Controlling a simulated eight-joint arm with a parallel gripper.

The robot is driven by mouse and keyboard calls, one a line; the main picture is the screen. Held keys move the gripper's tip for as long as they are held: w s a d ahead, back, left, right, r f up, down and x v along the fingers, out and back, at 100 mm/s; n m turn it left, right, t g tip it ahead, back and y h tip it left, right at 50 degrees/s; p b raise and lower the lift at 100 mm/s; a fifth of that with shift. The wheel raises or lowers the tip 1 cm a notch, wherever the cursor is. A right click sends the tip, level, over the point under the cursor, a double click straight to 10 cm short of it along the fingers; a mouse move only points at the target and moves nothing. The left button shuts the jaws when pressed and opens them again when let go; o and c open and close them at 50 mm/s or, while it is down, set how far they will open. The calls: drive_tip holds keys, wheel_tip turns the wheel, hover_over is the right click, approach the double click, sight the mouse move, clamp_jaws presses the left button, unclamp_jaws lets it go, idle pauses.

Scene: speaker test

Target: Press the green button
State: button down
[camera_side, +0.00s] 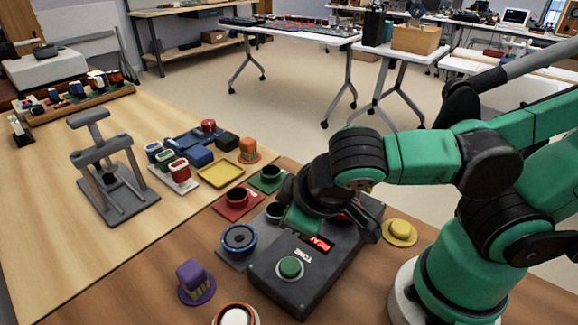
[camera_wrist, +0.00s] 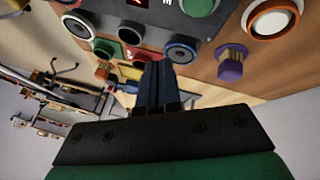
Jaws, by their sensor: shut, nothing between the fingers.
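The green button (camera_side: 290,268) is a round green cap in a pale ring on the near end of a dark box (camera_side: 262,272). A red lit display (camera_side: 318,243) lies beyond it on the box top. In the wrist view the green button (camera_wrist: 198,5) is cut off by the top edge, above and right of the fingers. My gripper (camera_wrist: 158,70) is shut and empty, with its two dark fingers together. In the side view my gripper hangs over the far part of the box, apart from the green button. Its fingertips are hard to make out there.
A blue-ringed black round part (camera_side: 239,239) sits left of the box. A purple knob (camera_side: 194,278), a white dome in an orange ring (camera_side: 236,316) and a yellow button (camera_side: 399,231) stand around it.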

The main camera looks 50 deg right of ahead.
drive_tip(key=w+d+r+m+t+y, duration=0.1)
drive_tip(key=w+d+m, duration=0.3)
drive_tip(key=d, duration=0.4)
drive_tip(key=shift+w+r+y, duration=0.4)
drive_tip(key=shift+r, duration=0.45)
drive_tip(key=shift+a, duration=0.15)
wheel_tip(320, 180, up, 5)
drive_tip(key=g, duration=0.7)
hover_over(290, 264)
drive_tip(key=shift+r, duration=0.15)
wheel_tip(290, 264, down, 14)
